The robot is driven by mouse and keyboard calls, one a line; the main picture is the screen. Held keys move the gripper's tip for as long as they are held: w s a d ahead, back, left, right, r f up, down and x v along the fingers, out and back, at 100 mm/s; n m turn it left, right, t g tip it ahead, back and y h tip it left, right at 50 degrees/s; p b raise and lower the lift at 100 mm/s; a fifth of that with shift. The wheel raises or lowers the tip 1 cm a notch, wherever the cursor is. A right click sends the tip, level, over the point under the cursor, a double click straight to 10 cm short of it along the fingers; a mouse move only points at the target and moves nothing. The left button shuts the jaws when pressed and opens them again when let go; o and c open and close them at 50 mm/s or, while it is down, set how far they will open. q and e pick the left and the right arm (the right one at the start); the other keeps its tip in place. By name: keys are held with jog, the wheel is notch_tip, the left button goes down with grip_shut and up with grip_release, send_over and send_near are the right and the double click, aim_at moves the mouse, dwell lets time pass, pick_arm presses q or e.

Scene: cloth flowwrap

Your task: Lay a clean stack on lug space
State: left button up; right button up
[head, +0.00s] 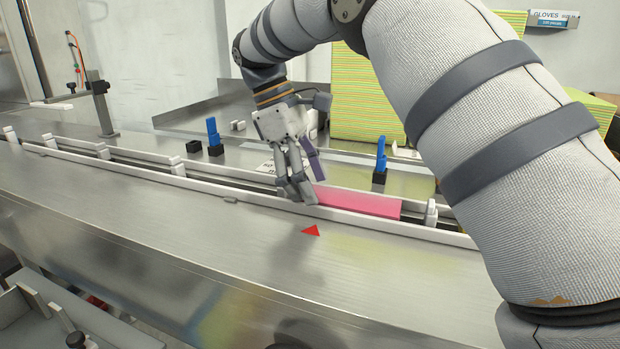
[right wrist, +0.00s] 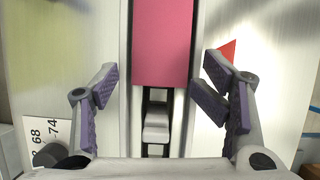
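A pink stack (head: 360,203) lies flat in the channel of the lug conveyor (head: 140,172), between its white rails. It also shows in the right wrist view (right wrist: 162,42), at the top centre. My right gripper (head: 305,188) points down over the channel at the stack's left end. Its purple-padded fingers are spread wide, one on each side of the channel, with nothing between them that they grip. White lugs (right wrist: 156,125) show in the channel just short of the stack. Another lug (head: 431,213) stands at the stack's right end. My left gripper is not in view.
A red triangle (head: 311,231) marks the steel deck in front of the channel. Blue-topped posts (head: 214,137) (head: 381,160) stand behind it. Tall green-yellow striped stacks (head: 372,95) stand at the back. The front steel deck (head: 180,240) is clear.

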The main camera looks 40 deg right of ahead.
jog(key=shift+r, duration=0.1)
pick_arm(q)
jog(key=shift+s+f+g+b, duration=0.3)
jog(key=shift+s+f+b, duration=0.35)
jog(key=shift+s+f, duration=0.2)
pick_arm(e)
jog(key=v, duration=0.8)
jog(key=shift+r, duration=0.4)
jog(key=shift+s, duration=0.1)
